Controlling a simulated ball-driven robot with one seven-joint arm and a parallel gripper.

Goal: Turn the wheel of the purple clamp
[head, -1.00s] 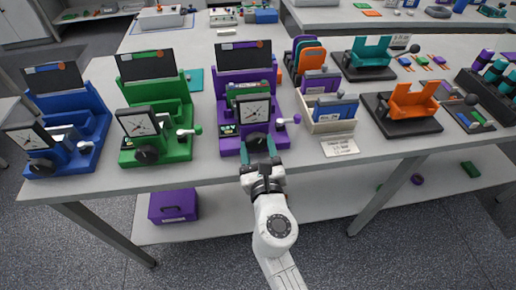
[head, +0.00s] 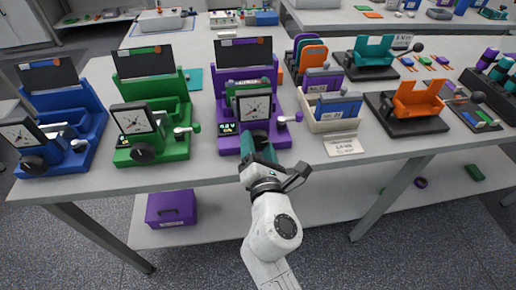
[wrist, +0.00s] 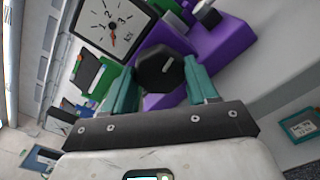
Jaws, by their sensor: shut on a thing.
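The purple clamp (head: 229,145) stands at the front edge of the table, with a dark back panel, a square dial gauge (head: 254,104) and a small lit display. Its black wheel (wrist: 158,71) sits on the front, below the gauge, and shows between the two teal fingers in the wrist view. My gripper (head: 261,143) reaches it from the front and is shut on the wheel, one finger on each side. The gripper is rolled over, so the clamp appears tilted in the wrist view. In the head view the fingers partly hide the wheel.
A green clamp (head: 150,151) and a blue clamp (head: 81,159) stand to the left. A card holder (head: 332,124) and an orange cradle (head: 418,99) stand to the right. A purple box (head: 171,208) sits on the lower shelf.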

